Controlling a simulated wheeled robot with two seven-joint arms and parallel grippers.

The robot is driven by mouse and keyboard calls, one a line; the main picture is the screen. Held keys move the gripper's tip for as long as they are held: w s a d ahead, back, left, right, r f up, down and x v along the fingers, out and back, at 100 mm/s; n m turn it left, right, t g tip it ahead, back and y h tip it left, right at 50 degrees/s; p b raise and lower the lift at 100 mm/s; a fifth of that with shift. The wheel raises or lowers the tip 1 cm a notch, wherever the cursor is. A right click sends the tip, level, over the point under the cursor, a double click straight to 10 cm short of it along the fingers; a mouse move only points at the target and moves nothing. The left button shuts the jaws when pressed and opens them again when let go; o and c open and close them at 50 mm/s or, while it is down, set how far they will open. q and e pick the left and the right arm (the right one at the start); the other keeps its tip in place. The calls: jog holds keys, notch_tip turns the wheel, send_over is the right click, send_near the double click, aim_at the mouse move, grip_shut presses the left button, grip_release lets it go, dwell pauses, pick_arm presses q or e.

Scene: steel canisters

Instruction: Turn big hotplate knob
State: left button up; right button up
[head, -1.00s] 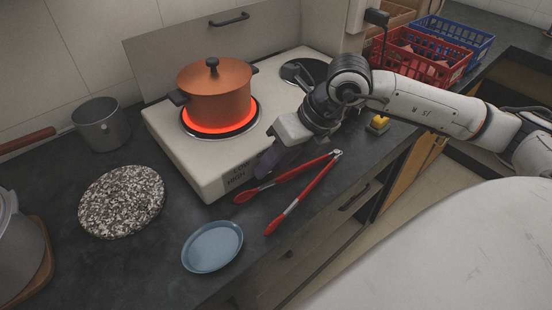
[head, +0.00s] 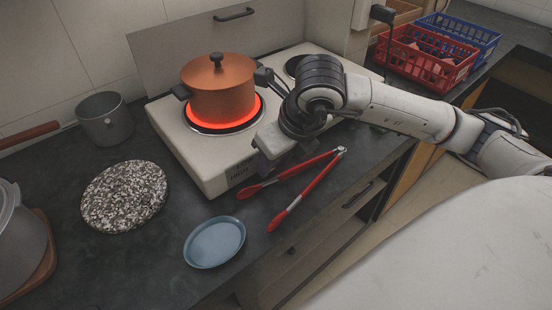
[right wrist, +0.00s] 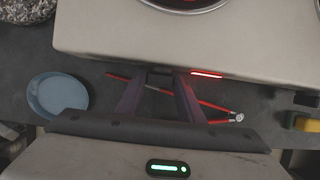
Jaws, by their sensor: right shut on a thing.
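The white hotplate (head: 209,172) stands on the dark counter. Its big left burner (head: 243,121) glows red under a copper pot (head: 222,88) with a lid. My right gripper (right wrist: 160,75) is at the hotplate's front face, above the red tongs. In the right wrist view its two dark fingers close in on a small dark knob (right wrist: 161,70) and are shut on it. A red light strip (right wrist: 207,74) glows on the front just right of the knob. In the head view my gripper and wrist hide the knob. My left gripper is not in view.
Red tongs (head: 307,191) lie on the counter in front of the hotplate, below my right gripper. A blue plate (head: 214,242) and a speckled round board (head: 124,196) lie to the left. A grey saucepan (head: 105,118) stands behind. Red (head: 425,58) and blue (head: 466,38) baskets stand back right.

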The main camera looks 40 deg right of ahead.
jog(key=o, duration=0.8)
jog(key=v, duration=1)
jog(key=shift+r+p, duration=0.15)
jog(key=shift+p, duration=0.25)
